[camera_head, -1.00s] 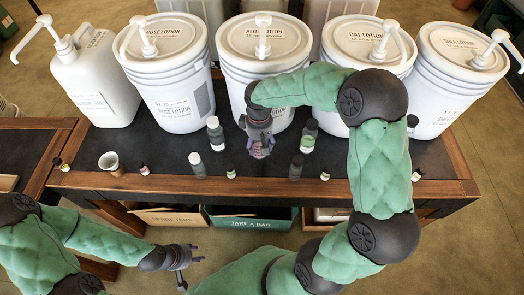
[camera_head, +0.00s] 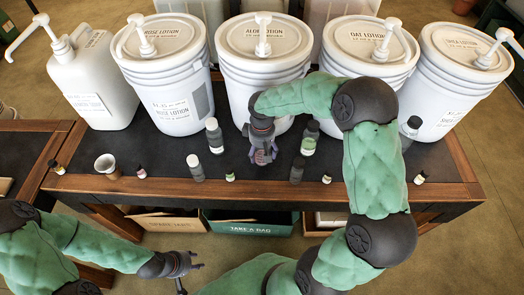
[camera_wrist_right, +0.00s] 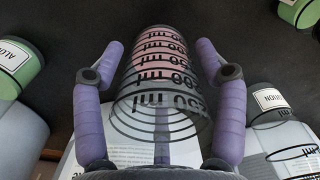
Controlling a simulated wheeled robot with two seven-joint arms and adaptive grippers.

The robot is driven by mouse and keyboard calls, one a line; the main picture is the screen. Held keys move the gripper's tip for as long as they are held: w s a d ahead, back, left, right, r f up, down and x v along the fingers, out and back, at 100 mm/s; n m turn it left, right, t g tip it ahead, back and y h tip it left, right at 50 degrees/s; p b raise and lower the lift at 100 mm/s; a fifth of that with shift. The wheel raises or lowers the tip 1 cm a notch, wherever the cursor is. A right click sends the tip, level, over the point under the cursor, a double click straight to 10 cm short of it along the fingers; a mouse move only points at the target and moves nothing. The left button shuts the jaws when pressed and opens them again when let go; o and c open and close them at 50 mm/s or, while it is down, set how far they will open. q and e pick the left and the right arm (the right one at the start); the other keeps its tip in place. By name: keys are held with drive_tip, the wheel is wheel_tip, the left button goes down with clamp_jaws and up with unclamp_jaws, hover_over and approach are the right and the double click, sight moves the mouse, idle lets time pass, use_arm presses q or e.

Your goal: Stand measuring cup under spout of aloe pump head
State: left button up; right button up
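The clear measuring cup (camera_wrist_right: 160,75), with dark ml markings, lies between the purple fingers of my right gripper (camera_wrist_right: 160,50) in the right wrist view. Its round rim faces that camera, and narrow gaps show between the fingers and the cup. In the head view my right gripper (camera_head: 262,155) is low over the table front, before the aloe lotion bucket (camera_head: 245,82); the cup cannot be made out there. The white aloe pump head (camera_head: 263,20) stands on the bucket lid, its spout toward me, behind the gripper. My left gripper (camera_head: 182,268) is open and empty, short of the table.
Rose (camera_head: 165,90), oat (camera_head: 400,60) and shea (camera_head: 445,95) buckets and a white jug (camera_head: 95,85) line the back. Several small bottles flank my right gripper, including a green-labelled one (camera_head: 309,140). A small tan cup (camera_head: 107,165) stands left. Bins (camera_head: 250,222) sit below.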

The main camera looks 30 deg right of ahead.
drive_tip(key=shift+o, duration=0.3)
drive_tip(key=shift+r, duration=0.1)
drive_tip(key=shift+r+p, duration=0.35)
drive_tip(key=shift+r, duration=0.25)
wheel_tip(320, 180, up, 6)
drive_tip(key=p, duration=0.2)
drive_tip(key=shift+r, duration=0.2)
